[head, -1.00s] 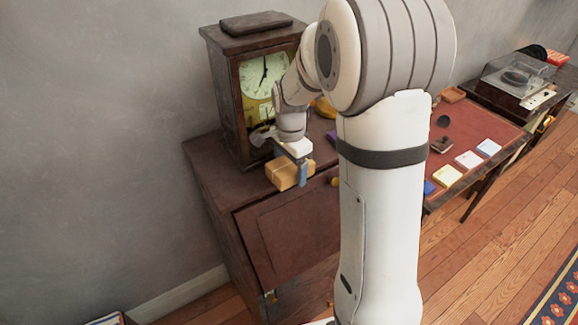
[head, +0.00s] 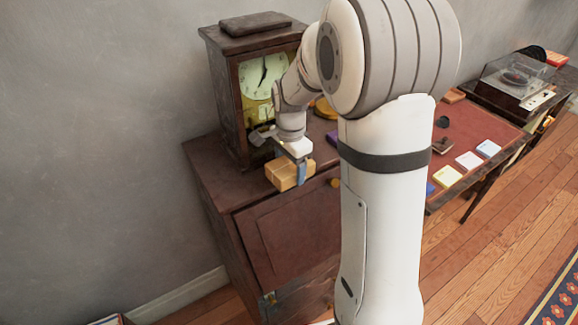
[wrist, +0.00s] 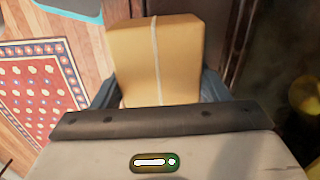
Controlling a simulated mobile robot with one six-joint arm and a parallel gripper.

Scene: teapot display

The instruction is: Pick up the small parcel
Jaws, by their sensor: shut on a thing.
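The small parcel (head: 284,174) is a tan box with a pale string around it, at the front left of the dark wooden cabinet top in the head view. In the wrist view the parcel (wrist: 180,55) fills the space between the fingers. My gripper (head: 301,172) is shut on it, with one blue finger visible on its right side. Whether the parcel touches the cabinet top or hangs just above it is hard to tell.
A wooden clock (head: 228,98) stands on the cabinet (head: 215,178) just behind the parcel. A yellow round thing (head: 325,108) is behind my arm. A desk (head: 478,128) with coloured pads is at right. The wall is at left.

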